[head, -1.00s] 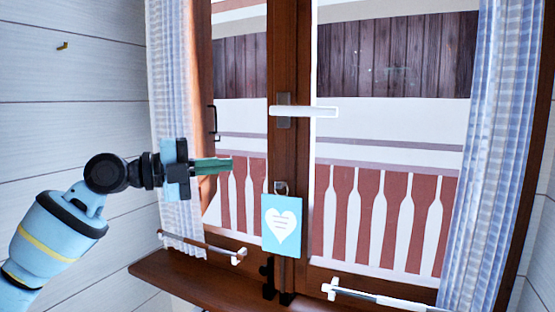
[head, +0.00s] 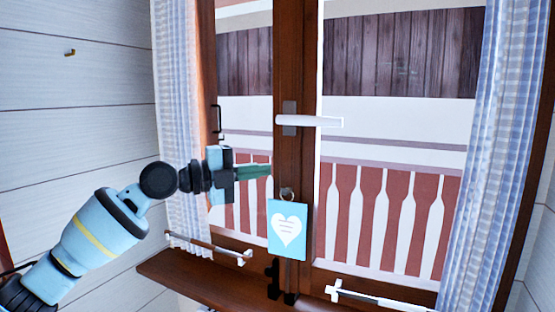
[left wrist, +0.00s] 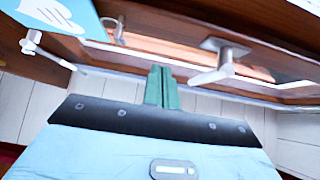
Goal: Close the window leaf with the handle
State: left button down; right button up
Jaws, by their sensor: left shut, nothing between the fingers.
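The brown wooden window (head: 295,65) has a white lever handle (head: 318,121) on a grey plate on its middle post. The lever lies level and points right. The handle also shows in the left wrist view (left wrist: 222,70), right of the fingertips. Whether the leaf stands slightly ajar, I cannot tell. My left gripper (head: 256,171) has its green fingers shut and empty. In the head view they end at the left edge of the middle post, below the handle; I cannot tell if they touch it. The fingers also show in the left wrist view (left wrist: 161,88). My right gripper is not in view.
A blue card with a white heart (head: 286,230) hangs on the post below the handle. Blue-white curtains (head: 180,120) flank the window. White rods (head: 215,245) cross low at both sides. A wooden sill (head: 200,280) runs below.

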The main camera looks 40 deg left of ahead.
pick_arm(q)
jog(key=w, duration=0.2)
jog(key=w+p, duration=0.2)
jog(key=w, duration=0.1)
jog(key=shift+w+d+r, duration=0.1)
jog(key=shift+w+d, duration=0.2)
jog(key=shift+w, duration=0.05)
jog(key=shift+w+a, duration=0.15)
jog(key=shift+w, duration=0.3)
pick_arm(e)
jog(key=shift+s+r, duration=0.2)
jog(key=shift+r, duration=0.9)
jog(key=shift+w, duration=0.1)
